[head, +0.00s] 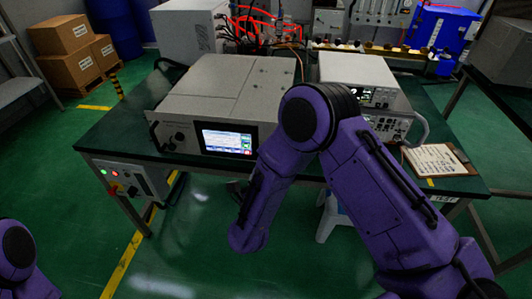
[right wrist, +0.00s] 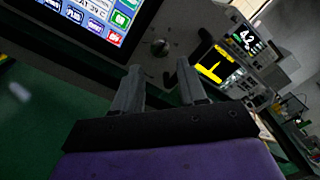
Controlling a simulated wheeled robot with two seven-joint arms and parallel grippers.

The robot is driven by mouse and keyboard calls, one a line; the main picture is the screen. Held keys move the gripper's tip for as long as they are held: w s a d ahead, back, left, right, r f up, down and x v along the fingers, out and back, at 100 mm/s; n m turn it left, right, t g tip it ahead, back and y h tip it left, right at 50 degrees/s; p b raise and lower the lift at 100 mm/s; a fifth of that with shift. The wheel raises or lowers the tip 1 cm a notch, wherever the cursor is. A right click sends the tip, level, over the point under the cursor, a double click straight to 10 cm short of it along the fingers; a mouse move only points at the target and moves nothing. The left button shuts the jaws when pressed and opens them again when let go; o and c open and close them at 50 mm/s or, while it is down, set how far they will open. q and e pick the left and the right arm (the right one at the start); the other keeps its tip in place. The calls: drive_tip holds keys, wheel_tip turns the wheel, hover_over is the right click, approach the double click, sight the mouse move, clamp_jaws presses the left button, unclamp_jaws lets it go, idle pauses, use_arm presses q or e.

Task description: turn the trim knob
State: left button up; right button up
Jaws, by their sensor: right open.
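A small dark round knob (right wrist: 160,47) sits on the generator's front panel, right of its screen in the right wrist view. I take it to be the trim knob. My right gripper (right wrist: 158,67) is open and empty, its two fingers pointing at the panel on either side of the knob's line. The fingertips appear short of the knob. In the head view the grey generator (head: 222,88) stands on the table with its lit screen (head: 229,140), and my right arm covers the panel's right part. My left gripper is out of view.
A panel handle (right wrist: 171,82) is close to the right finger. A white instrument (head: 362,76) stands right of the generator on the green table (head: 118,133). A clipboard (head: 436,160) lies at the right edge. A control box (head: 135,183) hangs below the table.

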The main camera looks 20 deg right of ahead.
drive_tip(key=p+x, duration=0.1)
drive_tip(key=x, duration=0.6)
drive_tip(key=shift+w+d, duration=0.1)
drive_tip(key=shift+f, duration=0.1)
clamp_jaws()
